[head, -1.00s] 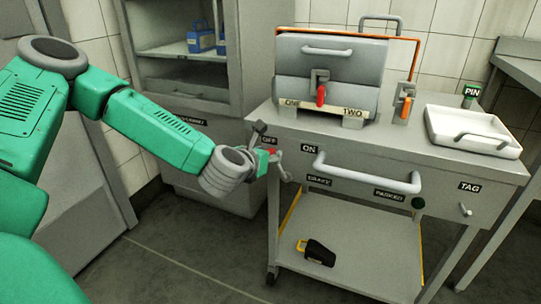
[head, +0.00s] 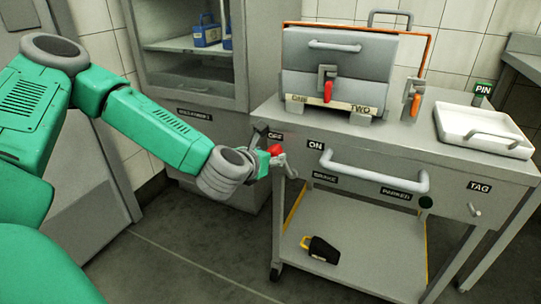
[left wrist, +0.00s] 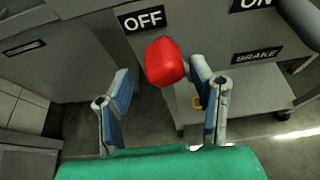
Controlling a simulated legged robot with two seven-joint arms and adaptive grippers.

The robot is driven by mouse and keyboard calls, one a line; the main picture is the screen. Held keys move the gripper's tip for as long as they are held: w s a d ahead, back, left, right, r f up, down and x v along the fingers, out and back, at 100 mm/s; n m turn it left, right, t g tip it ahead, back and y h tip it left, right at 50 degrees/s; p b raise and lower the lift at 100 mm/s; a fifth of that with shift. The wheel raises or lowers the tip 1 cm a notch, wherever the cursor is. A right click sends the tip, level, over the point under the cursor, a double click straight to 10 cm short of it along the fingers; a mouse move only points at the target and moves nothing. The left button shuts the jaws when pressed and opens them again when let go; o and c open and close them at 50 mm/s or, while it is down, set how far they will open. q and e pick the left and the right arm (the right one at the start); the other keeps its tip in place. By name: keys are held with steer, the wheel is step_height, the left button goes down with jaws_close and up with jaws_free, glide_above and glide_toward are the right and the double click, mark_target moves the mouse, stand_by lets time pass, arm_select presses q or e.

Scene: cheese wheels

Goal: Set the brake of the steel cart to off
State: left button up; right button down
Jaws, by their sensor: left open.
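The steel cart (head: 300,160) has a front panel with an OFF label at its left, an ON label to the right and a BRAKE label below. The brake's red knob (head: 277,150) is at the cart's left front corner, just below OFF. In the left wrist view the red knob (left wrist: 165,62) is close beside the OFF label (left wrist: 142,19). My left gripper (head: 268,155) is at the knob. Its open fingers (left wrist: 160,78) show on either side of the knob in the wrist view; I cannot tell whether they touch it. My right gripper is out of view.
A grey handle bar (head: 375,175) sticks out from the cart front, right of the knob. On top are a grey box (head: 340,60) with a red-handled clamp and a white tray (head: 480,125). A black and yellow object (head: 320,249) lies on the lower shelf. A cabinet (head: 190,75) stands behind.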

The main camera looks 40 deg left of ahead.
arm_select(q)
steer(key=shift+v, duration=2.75)
steer(key=shift+s+f, duration=0.1)
steer(key=shift+f, duration=0.05)
